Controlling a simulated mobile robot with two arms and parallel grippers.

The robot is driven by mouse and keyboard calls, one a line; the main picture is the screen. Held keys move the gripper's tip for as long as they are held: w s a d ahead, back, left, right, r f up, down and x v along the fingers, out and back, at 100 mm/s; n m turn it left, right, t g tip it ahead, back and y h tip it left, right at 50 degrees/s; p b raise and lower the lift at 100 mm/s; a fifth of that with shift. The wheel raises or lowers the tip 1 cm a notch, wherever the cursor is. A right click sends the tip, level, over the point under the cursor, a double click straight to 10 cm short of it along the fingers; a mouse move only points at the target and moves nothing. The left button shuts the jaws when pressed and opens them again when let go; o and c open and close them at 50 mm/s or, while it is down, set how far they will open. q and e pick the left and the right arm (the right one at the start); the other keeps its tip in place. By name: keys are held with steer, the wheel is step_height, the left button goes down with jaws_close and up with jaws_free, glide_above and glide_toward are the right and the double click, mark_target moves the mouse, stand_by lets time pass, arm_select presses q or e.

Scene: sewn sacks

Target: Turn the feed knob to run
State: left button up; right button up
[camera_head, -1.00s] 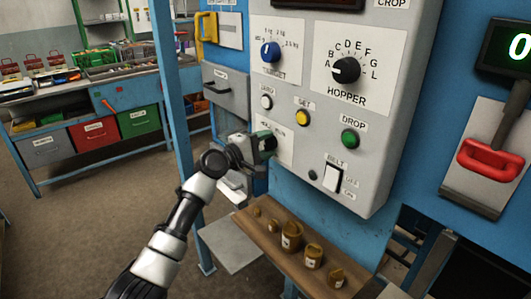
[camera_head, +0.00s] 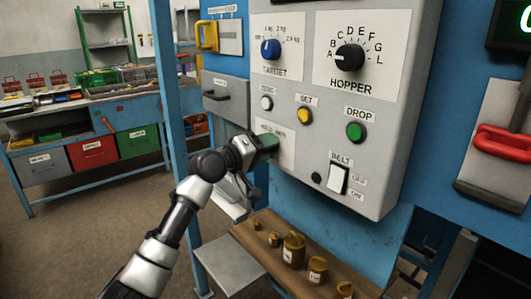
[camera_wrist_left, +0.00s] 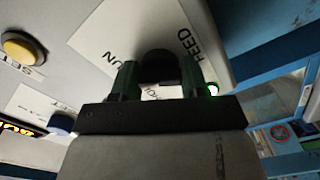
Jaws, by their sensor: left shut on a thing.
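The feed knob (camera_wrist_left: 159,65) is dark and round in the left wrist view, on a white plate (camera_wrist_left: 120,42) lettered FEED and RUN. My left gripper (camera_wrist_left: 160,80) has its green-tipped fingers on either side of the knob and is shut on it. In the head view my left gripper (camera_head: 264,146) reaches the lower left of the grey control panel (camera_head: 300,165) and hides the knob. The plate there shows partly around the fingers. I cannot tell exactly where the knob points. My right gripper is not in view.
Close by on the panel are the yellow SET button (camera_head: 304,116), a white button (camera_head: 266,103), the green DROP button (camera_head: 355,132) and the white BELT switch (camera_head: 338,179). A wooden shelf (camera_head: 265,250) with brown weights is below. A blue post (camera_head: 168,90) stands left.

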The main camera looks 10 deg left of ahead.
arm_select(q)
steer(key=shift+f, duration=0.1)
stand_by(0.4)
steer(key=o, duration=0.9)
steer(key=shift+a, duration=0.1)
steer(key=b+v, duration=0.2)
steer(key=v, duration=0.8)
steer(key=shift+s+a, duration=0.2)
steer(key=shift+s, duration=0.1)
